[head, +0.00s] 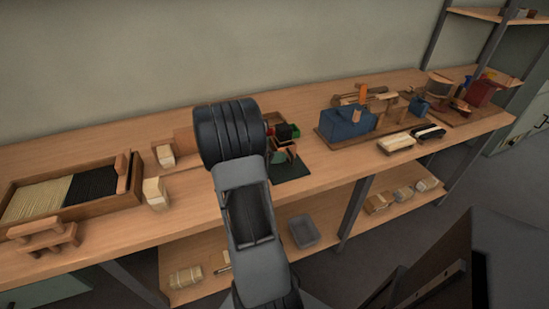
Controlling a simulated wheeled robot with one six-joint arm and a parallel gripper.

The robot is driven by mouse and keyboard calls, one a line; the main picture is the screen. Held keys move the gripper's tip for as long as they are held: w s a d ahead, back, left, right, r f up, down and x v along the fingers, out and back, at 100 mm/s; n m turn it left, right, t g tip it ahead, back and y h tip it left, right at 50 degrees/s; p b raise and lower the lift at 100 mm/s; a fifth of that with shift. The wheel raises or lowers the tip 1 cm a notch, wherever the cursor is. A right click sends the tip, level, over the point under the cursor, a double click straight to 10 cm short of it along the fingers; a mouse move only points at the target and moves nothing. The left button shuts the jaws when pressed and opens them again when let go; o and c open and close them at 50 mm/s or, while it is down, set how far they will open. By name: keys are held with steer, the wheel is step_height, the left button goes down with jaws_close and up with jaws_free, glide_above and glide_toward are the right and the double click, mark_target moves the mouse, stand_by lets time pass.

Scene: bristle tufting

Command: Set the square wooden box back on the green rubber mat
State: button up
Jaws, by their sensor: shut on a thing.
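The green rubber mat (292,168) lies on the bench near its front edge, just right of my arm. The square wooden box (279,152) shows as a small brown shape with green parts above the mat, partly hidden by my arm and wrist. My gripper (285,141) is small and partly covered here; it is shut on the box. I cannot tell whether the box touches the mat.
A bristle tray (128,188) and wooden blocks (156,193) stand to the left. A blue box (346,124) and tools stand to the right, with brushes (396,143) in front. A grey bin (304,231) sits on the lower shelf. Bare bench lies right of the mat.

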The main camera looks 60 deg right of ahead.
steer(key=shift+f+b, duration=0.3)
steer(key=shift+f, duration=1.25)
steer(key=shift+f, duration=0.15)
steer(key=shift+f, duration=0.1)
steer(key=o, duration=1)
